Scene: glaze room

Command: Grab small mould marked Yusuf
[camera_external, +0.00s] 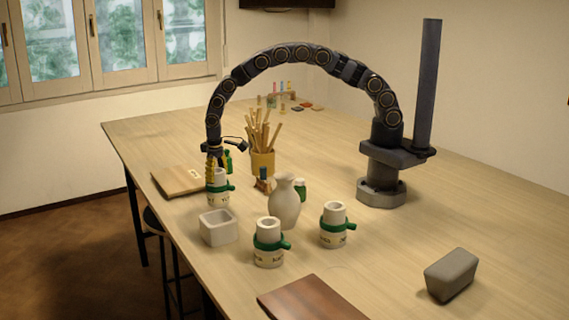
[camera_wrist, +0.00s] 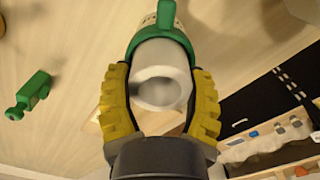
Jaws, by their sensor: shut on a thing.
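Several white cylindrical moulds with green straps and dark lettering are on the table. My gripper (camera_external: 215,168) points down at the far-left mould (camera_external: 219,198), and its yellow fingers are closed on that mould's upper part. In the wrist view my gripper (camera_wrist: 161,105) has one ribbed finger on each side of the same mould (camera_wrist: 162,62), whose hollow round opening faces the camera. The lettering on it is too small to read as a name. A second mould (camera_external: 268,250) stands at the front and a third mould (camera_external: 334,231) stands to its right.
A white square vessel (camera_external: 219,229) stands just in front of the held mould. A pale jug (camera_external: 286,205) and a yellow pot of sticks (camera_external: 262,164) stand to its right. A wooden board (camera_external: 175,181) lies left. A grey block (camera_external: 451,273) and brown board (camera_external: 310,299) lie in front.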

